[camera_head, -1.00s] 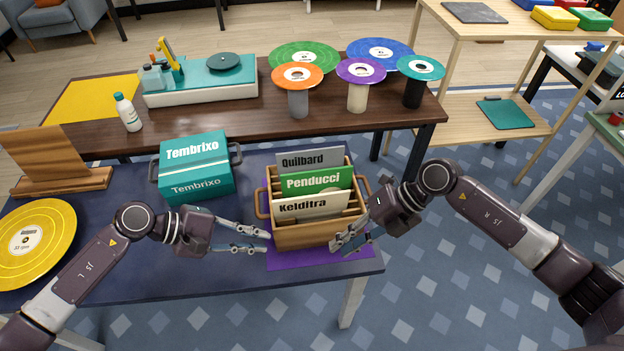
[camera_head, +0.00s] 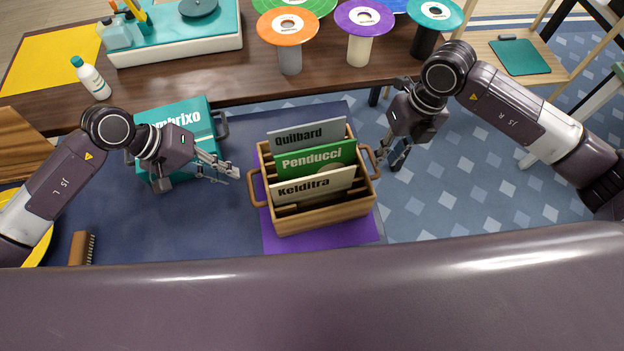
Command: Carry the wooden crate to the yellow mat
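The wooden crate (camera_head: 325,217) stands upright on a purple mat (camera_head: 284,241) on the dark blue table. It holds upright sleeves labelled Quilbard, Penducci and Kelditra, and has a loop handle at each side. My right gripper (camera_head: 394,158) is just right of the right handle. Its fingers look parted, with nothing between them.
A teal Tembrixo box (camera_head: 188,120) stands left of the crate, partly behind my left arm. On the brown table (camera_head: 250,84) are a white bottle (camera_head: 92,78), a teal-topped machine (camera_head: 175,45) and several discs on stands. A brush (camera_head: 82,248) lies front left.

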